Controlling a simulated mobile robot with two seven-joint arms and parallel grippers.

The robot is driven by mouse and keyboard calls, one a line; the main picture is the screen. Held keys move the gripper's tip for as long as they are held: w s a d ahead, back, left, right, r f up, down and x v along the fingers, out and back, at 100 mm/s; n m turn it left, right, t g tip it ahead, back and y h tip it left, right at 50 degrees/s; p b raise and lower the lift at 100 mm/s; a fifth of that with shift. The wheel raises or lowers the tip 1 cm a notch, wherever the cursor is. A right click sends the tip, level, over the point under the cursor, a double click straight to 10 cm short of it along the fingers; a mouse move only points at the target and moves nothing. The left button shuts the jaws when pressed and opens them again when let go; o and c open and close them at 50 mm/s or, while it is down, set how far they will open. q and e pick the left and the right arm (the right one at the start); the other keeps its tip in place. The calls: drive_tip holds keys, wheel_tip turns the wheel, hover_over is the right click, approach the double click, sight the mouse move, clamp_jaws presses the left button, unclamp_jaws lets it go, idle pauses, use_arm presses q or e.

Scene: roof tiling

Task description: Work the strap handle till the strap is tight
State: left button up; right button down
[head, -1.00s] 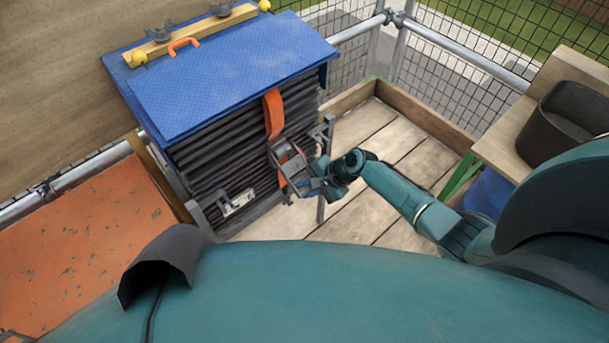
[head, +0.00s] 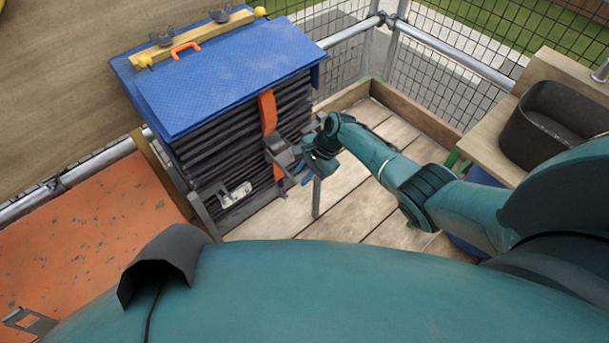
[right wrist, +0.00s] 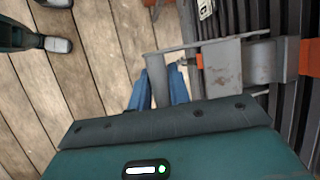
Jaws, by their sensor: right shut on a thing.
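The orange strap (head: 267,113) runs from under the blue sheet down the front of a stack of dark tiles (head: 222,158). A grey metal ratchet (head: 281,153) sits on it, with more orange strap below. In the right wrist view the ratchet's grey handle (right wrist: 222,70) reaches left to my blue fingers. My right gripper (head: 306,174) is shut on the handle's end; the fingers also show in the right wrist view (right wrist: 158,88), one on each side of it. I cannot tell from here how tight the strap is. My left gripper is out of view.
A dark bin (head: 560,125) is at right. Plank floor (head: 355,205) beside the stack is clear.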

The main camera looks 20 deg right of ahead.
drive_tip(key=c, duration=1.3)
unclamp_jaws()
drive_tip(key=p+v, duration=0.3)
drive_tip(key=v, duration=1)
drive_tip(key=shift+r, duration=0.2)
